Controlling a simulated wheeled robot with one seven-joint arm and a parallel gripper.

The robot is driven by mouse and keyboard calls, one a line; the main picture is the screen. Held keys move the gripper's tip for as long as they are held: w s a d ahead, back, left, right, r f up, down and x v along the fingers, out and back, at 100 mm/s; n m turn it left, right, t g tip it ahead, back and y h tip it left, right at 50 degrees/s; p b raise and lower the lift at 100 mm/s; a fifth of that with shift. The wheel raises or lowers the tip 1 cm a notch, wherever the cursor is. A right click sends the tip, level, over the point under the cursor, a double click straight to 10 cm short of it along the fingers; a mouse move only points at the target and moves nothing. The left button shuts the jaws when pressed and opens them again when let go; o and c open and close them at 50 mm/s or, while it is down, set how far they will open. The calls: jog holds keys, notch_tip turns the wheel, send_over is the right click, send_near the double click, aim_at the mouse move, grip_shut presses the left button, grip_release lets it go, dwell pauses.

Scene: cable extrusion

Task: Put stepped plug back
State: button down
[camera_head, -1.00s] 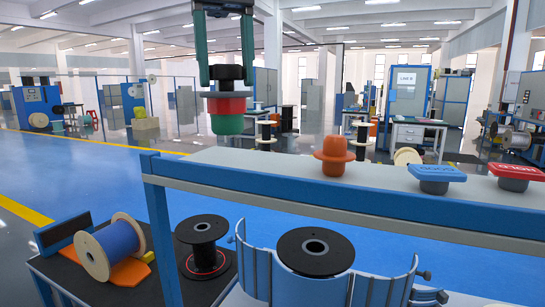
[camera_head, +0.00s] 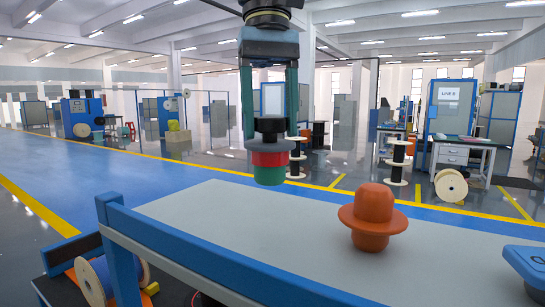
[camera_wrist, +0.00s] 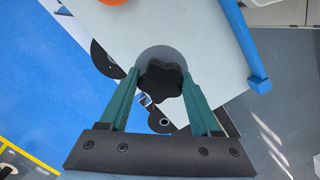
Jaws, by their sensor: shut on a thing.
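The stepped plug has a black lobed knob (camera_head: 270,125), a grey flange and red and green steps (camera_head: 269,168) below. My gripper (camera_head: 270,132) is shut on its knob and holds it upright, green end down, in the air near the shelf's far edge. In the wrist view the black knob (camera_wrist: 162,82) sits between the green fingertips, with the grey flange (camera_wrist: 160,55) behind it. The plug's lower steps are hidden there.
An orange brimmed plug (camera_head: 371,216) stands on the grey shelf top (camera_head: 220,215), right of my gripper. A blue-topped plug (camera_head: 527,268) is at the right edge. A blue rail (camera_head: 200,255) edges the shelf. A blue spool (camera_head: 105,278) lies lower left. The shelf's left part is clear.

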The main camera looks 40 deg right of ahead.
aim_at(271, 149)
jog(key=shift+f, duration=2.35)
jog(key=shift+f, duration=0.15)
jog(key=shift+c, duration=0.4)
grip_release()
jog(key=r, duration=0.4)
jog(key=w+r, duration=0.1)
jog(key=r, duration=0.7)
jog(key=shift+w+d+r, duration=0.15)
jog(key=shift+d, duration=0.15)
